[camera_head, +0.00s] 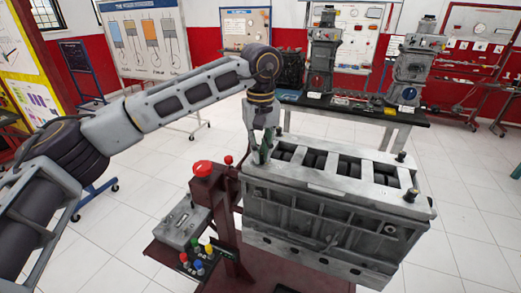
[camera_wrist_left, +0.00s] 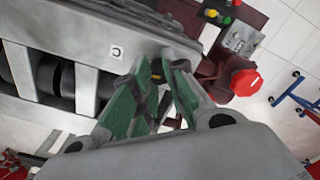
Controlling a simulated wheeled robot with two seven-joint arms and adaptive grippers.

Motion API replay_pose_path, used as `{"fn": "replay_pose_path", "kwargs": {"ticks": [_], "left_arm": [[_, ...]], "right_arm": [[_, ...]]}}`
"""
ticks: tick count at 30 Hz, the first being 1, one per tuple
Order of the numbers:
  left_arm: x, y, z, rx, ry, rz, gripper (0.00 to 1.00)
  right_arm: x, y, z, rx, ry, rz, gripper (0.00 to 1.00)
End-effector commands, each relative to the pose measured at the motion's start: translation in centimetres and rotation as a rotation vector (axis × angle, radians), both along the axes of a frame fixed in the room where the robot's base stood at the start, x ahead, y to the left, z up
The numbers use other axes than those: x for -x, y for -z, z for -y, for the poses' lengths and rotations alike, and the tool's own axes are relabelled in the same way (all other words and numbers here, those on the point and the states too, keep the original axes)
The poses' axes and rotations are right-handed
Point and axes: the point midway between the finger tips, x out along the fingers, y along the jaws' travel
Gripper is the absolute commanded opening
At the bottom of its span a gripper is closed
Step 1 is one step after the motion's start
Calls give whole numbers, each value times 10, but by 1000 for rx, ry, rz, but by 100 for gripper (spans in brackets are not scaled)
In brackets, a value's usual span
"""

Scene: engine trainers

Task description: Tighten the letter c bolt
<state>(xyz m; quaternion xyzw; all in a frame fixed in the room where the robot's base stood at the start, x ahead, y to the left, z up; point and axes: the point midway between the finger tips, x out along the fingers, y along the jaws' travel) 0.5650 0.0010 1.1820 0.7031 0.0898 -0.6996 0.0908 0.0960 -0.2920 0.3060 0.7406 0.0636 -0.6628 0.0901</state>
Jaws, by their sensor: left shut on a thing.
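The grey engine block (camera_head: 320,215) stands on a dark red stand, with its open top facing up. In the left wrist view a white label with the letter C (camera_wrist_left: 117,51) sits on the top face of the block (camera_wrist_left: 90,30). My left gripper (camera_head: 265,150) reaches down to the left end of the block's top. In the left wrist view its green-padded fingers (camera_wrist_left: 164,88) are closed around the dark letter c bolt (camera_wrist_left: 157,70), just beside the label. The fingers hide most of this bolt. My right gripper is in neither view.
Other dark bolts (camera_head: 411,195) stand at the block's right corners. A red button (camera_head: 202,168) and a control box (camera_head: 183,225) with coloured knobs sit left of the block. A table (camera_head: 365,108) with engine parts stands behind. White floor is free on the right.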

Motion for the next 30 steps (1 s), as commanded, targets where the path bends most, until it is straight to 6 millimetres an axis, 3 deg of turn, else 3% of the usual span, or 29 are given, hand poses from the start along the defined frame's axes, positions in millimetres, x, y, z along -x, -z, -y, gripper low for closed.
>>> {"fn": "replay_pose_path", "kwargs": {"ticks": [13, 24, 25, 30], "left_arm": [[-1, -3, 0, 2, 135, 6, 0], [-1, -3, 0, 2, 138, 5, 0], [-1, -3, 0, 2, 138, 5, 17], [-1, -2, 0, 0, 138, 4, 38]], "right_arm": [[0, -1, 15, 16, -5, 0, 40], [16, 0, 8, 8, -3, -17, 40], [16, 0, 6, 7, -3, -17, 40], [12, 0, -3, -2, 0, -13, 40]]}}
